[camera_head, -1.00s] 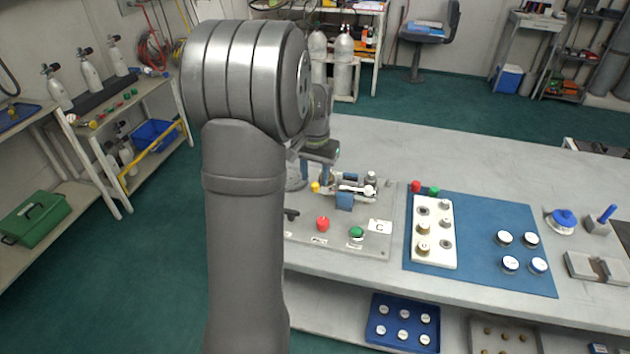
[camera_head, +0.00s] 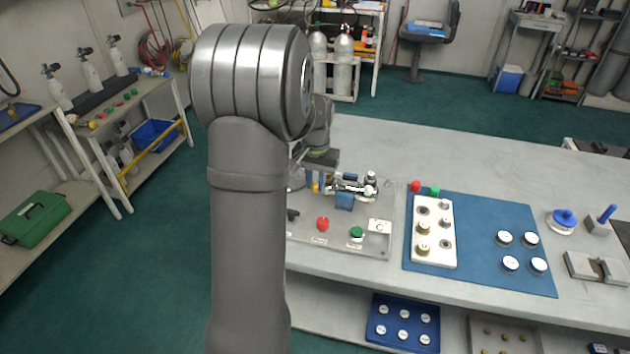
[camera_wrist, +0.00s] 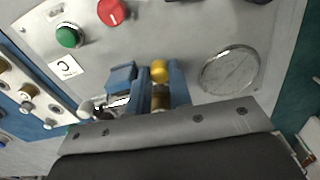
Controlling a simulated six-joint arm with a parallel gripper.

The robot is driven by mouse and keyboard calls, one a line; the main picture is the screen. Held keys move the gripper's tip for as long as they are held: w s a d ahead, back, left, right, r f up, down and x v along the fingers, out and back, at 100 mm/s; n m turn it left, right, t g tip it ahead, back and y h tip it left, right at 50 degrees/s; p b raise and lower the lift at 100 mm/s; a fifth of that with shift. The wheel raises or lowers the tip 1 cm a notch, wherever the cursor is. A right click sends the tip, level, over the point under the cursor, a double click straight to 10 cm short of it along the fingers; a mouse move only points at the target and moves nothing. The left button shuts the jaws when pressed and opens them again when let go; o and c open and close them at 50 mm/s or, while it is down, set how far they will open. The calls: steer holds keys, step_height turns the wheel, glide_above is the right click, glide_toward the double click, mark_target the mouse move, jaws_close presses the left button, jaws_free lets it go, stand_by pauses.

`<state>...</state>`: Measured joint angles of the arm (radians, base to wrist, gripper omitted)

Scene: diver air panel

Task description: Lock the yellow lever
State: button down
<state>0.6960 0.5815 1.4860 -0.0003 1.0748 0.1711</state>
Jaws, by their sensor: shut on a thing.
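The yellow lever (camera_wrist: 159,71) shows in the wrist view between the two blue fingers of my gripper (camera_wrist: 162,88), which are shut on it. Its rounded yellow top sticks out past the fingertips, and part of its shaft shows between them. In the head view a bit of the yellow lever (camera_head: 316,187) shows beside my gripper (camera_head: 318,178), above the grey panel (camera_head: 300,245). My arm hides the left part of the panel.
A silver clamp (camera_head: 352,188) with a blue block (camera_wrist: 121,77) stands right beside the lever. A blue mat (camera_head: 480,215) with parts lies to the right.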

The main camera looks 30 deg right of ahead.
steer(key=n, duration=0.1)
steer(key=s+n, duration=0.1)
steer(key=d+n, duration=0.1)
steer(key=n, duration=0.1)
steer(key=shift+s, duration=0.25)
steer(key=c, duration=1.3)
jaws_free()
steer(key=shift+d, duration=0.1)
step_height(320, 180, up, 18)
steer(key=shift+f, duration=0.25)
steer(key=shift+f, duration=0.15)
